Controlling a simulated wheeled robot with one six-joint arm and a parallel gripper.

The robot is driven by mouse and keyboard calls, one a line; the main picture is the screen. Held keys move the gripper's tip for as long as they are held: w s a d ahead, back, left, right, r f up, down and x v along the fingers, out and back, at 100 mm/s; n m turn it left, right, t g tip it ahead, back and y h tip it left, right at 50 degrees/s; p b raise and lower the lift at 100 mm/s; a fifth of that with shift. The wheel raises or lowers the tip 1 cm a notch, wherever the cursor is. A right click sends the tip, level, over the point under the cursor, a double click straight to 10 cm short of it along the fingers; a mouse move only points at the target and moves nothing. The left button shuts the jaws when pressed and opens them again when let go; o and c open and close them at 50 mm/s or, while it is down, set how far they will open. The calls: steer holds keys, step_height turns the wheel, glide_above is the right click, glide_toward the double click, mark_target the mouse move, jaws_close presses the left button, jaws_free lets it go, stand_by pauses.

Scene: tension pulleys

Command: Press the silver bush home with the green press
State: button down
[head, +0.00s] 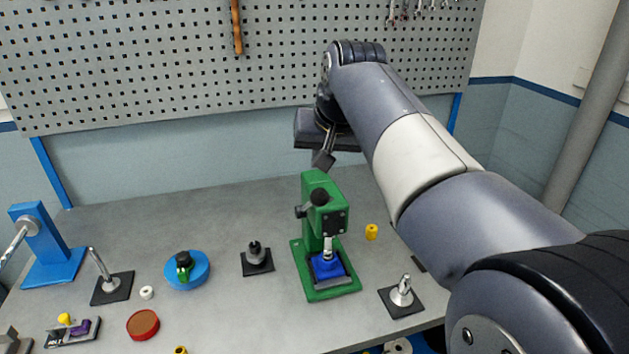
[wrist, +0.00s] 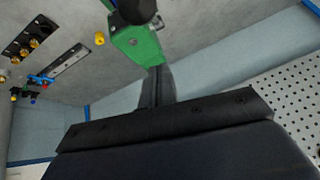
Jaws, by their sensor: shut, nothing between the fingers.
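The green press (head: 312,190) stands on the bench near the middle, with a black ball knob (head: 319,198) at its front. A blue piece (head: 327,268) sits on its base under a silver upright part (head: 328,247). I cannot tell the silver bush from the press ram there. My gripper (head: 323,159) is shut and empty, above and behind the press top, apart from the knob. In the wrist view, the shut fingers (wrist: 158,88) are close to the green press (wrist: 140,45) and its black knob (wrist: 137,8).
A yellow part (head: 371,232) stands right of the press, and a silver post on a black plate (head: 402,292) at front right. A black post on a plate (head: 256,258) and a blue disc (head: 200,270) are at left. The perforated board (head: 150,60) is behind.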

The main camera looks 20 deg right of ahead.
mark_target(309, 206)
steer(key=shift+s+a+f+p, duration=0.15)
steer(key=shift+s+f, duration=0.1)
steer(key=shift+f, duration=0.55)
steer(key=shift+s+a+f+p, duration=0.15)
steer(key=shift+s+f, duration=0.15)
steer(key=shift+f, duration=0.45)
steer(key=shift+s+a+f, duration=0.15)
steer(key=shift+s+f, duration=0.1)
steer(key=shift+f, duration=0.55)
